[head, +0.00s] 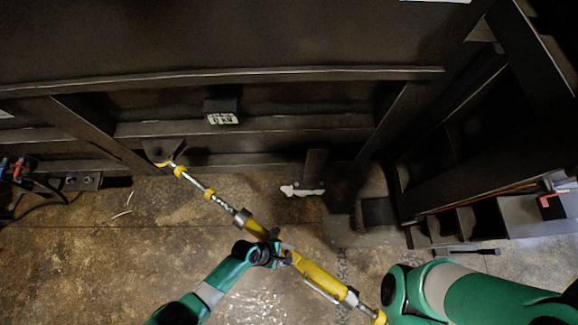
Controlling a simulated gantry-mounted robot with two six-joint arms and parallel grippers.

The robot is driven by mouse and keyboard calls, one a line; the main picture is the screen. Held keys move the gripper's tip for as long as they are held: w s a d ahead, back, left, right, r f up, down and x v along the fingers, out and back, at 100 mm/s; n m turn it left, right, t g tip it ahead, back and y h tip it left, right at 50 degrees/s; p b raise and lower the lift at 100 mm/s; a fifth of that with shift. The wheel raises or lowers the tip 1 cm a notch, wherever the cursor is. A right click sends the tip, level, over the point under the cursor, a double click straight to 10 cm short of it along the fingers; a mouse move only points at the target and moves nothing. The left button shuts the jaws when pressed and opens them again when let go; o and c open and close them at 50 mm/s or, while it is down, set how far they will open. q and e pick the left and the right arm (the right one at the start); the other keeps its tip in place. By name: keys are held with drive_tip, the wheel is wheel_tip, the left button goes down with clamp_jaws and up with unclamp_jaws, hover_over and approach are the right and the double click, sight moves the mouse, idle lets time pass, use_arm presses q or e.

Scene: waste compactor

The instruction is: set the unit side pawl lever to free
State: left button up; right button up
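A long yellow and grey ratchet turnbuckle (318,277) runs diagonally in the head view, from a bracket low on the dark unit to the lower right. Its far end has a yellow hook (163,163) at the unit. A grey metal collar (241,217) sits on its upper half. My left gripper (280,253) is at the turnbuckle's middle, overlapping the yellow body. Its fingers are small and dark there, so I cannot tell whether they are open or closed. I cannot make out the pawl lever clearly; the gripper may cover it. My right gripper does not show; only my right arm does.
The dark steel unit wall (240,45) fills the back, with a small label (222,118) on it. Red and blue fittings (12,167) with a black hose are at far left. A dark frame (470,165) stands at right. Stained floor (110,265) is open at lower left.

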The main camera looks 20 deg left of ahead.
use_arm(q)
drive_tip(key=shift+r, duration=0.1)
drive_tip(key=p+v, duration=1)
drive_tip(key=v, duration=0.1)
drive_tip(key=shift+a+r, duration=0.2)
